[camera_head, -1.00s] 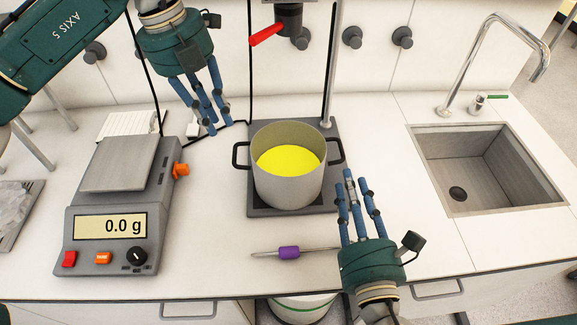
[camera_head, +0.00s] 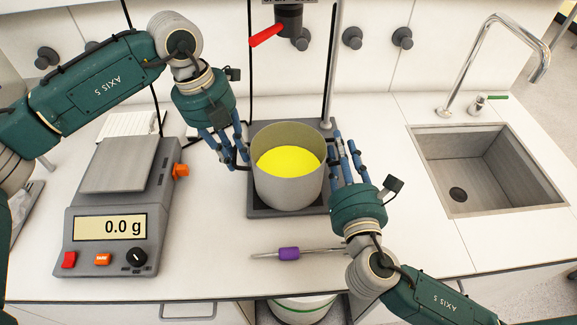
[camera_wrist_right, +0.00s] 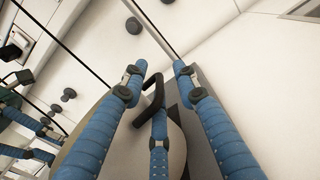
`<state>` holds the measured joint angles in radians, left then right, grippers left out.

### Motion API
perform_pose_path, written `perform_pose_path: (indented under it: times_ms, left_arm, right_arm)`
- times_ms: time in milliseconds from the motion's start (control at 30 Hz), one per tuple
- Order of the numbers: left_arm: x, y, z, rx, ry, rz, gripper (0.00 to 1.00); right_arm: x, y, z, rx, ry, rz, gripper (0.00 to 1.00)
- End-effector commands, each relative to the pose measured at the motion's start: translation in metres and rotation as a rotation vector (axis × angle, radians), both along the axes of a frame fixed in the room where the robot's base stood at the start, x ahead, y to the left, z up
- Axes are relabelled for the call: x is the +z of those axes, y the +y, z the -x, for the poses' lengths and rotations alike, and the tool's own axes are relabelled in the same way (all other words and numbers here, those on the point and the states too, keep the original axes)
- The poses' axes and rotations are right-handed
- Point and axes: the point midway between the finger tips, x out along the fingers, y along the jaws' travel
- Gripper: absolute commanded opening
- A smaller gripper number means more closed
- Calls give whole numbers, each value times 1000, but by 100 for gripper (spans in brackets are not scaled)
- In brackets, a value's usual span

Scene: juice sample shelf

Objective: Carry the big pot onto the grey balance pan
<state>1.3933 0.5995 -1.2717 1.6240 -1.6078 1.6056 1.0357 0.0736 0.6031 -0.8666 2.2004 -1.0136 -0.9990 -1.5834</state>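The big pot (camera_head: 288,185) is grey, holds yellow liquid and stands upright on a dark square plate (camera_head: 262,210). My left gripper (camera_head: 238,158) is at the pot's left handle, with its blue fingers around or beside it. My right gripper (camera_head: 343,158) is at the right side of the pot. In the right wrist view its fingers (camera_wrist_right: 158,85) are spread, with the black handle (camera_wrist_right: 153,102) between them and no clear grip. The grey balance pan (camera_head: 119,165) is empty, on a scale (camera_head: 118,215) reading 0.0 g.
A purple-handled tool (camera_head: 289,253) lies in front of the plate. A red-levered valve (camera_head: 283,28) hangs above the pot, and a metal pole (camera_head: 332,70) rises behind it. A sink (camera_head: 480,170) is at the right.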

Motion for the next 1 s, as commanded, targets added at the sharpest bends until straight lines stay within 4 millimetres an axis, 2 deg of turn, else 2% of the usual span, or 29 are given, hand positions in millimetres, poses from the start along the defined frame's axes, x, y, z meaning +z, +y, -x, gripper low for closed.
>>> perform_pose_path:
  times_ms: [100, 200, 267, 667, 1000]
  left_arm:
    - [0, 0, 0, 0, 0, 0, 20]
    - [0, 0, 0, 0, 0, 0, 0]
    - [0, 0, 0, 0, 0, 0, 0]
    - [1, 0, 0, 0, 0, 1, 0]
    - [15, -1, -1, 1, -4, 4, 0]
  right_arm:
    - [0, 0, 0, 0, 0, 0, 30]
    - [0, 0, 0, 0, 0, 0, 10]
    - [0, 0, 0, 0, 0, 0, 0]
    - [0, 0, 1, 0, 1, 0, 0]
    - [16, 0, 0, 1, -6, -1, 0]
